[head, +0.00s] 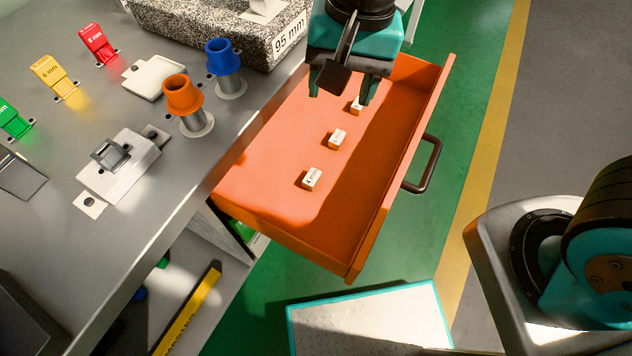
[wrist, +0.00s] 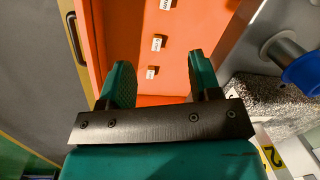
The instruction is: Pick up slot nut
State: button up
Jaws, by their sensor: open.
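Three small white slot nuts with black print lie in a row on the floor of the open orange drawer (head: 270,150). The near nut (head: 312,179) and the middle nut (head: 337,138) are in full view. The far nut (head: 356,105) is partly hidden by a finger of my gripper (head: 341,97). My gripper is open and empty, pointing down above the far part of the drawer. In the wrist view, one nut (wrist: 151,73) appears between the fingers, beyond their tips, with the other two nuts (wrist: 157,43) (wrist: 166,4) further up. The print is mostly too small to read.
The drawer's front wall and handle (head: 424,165) are on the right. On the grey bench to the left stand an orange funnel (head: 182,95), a blue funnel (head: 223,58) and a white fixture (head: 120,165). A speckled block (head: 220,30) marked 95 mm lies at the back.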

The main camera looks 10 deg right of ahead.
jog(key=w+a+f+m+h+b, duration=0.15)
jog(key=a+f+m, duration=0.25)
jog(key=f, duration=0.4)
send_over(311, 177)
jog(key=shift+m, duration=0.3)
jog(key=f, duration=1)
jog(key=shift+w+f+b, duration=0.35)
jog(key=shift+f, duration=0.05)
jog(key=shift+s+f, duration=0.2)
jog(key=shift+f, duration=1.4)
jog(key=shift+s+f, duration=0.2)
jog(key=shift+f, duration=1.35)
jog(key=c, duration=1)
